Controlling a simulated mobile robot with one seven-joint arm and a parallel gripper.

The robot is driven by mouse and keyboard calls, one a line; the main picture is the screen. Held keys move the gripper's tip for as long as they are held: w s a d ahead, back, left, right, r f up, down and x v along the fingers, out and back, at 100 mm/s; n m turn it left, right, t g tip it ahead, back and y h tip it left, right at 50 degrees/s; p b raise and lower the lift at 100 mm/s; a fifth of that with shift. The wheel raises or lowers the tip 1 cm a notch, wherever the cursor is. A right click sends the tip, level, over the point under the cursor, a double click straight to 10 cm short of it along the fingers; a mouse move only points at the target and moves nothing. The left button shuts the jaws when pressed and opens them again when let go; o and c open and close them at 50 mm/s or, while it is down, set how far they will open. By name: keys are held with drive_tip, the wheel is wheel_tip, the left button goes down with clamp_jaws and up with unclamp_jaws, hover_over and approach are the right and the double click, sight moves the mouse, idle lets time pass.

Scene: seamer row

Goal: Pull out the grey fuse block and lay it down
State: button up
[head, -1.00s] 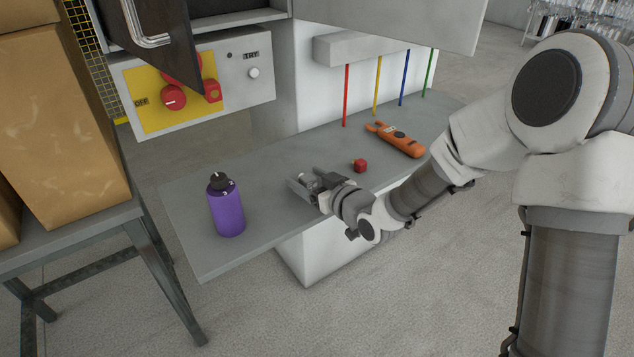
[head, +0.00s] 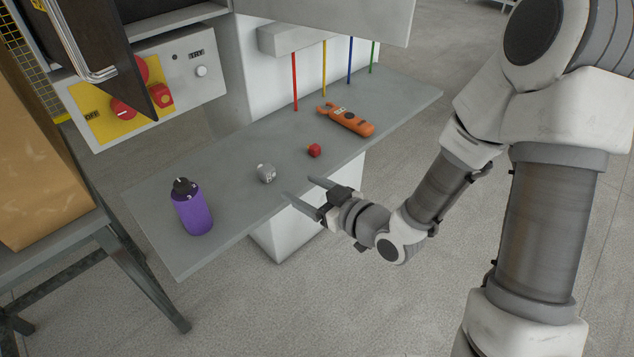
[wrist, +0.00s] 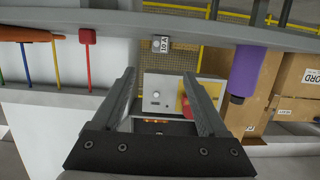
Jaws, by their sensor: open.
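The grey fuse block (head: 266,173), small with a pale marked face, lies by itself on the grey shelf (head: 225,195), between the purple bottle and a small red block. In the wrist view, which looks upside down, the grey fuse block (wrist: 160,45) shows beyond the fingertips with its printed label. My gripper (head: 299,188) is open and empty at the shelf's front edge, to the right of the block and apart from it. Its two fingers (wrist: 158,73) stand wide apart in the wrist view.
A purple bottle (head: 192,208) stands left on the shelf. A red block (head: 314,150) and an orange tester (head: 350,121) lie to the right. Coloured rods (head: 295,82) hang behind. A switch panel (head: 140,95) and an open dark door (head: 110,45) are at upper left.

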drive_tip(key=p+v, duration=0.3)
drive_tip(key=p, duration=0.6)
drive_tip(key=shift+s+d+r, duration=0.1)
drive_tip(key=shift+r, duration=0.05)
idle(0.5)
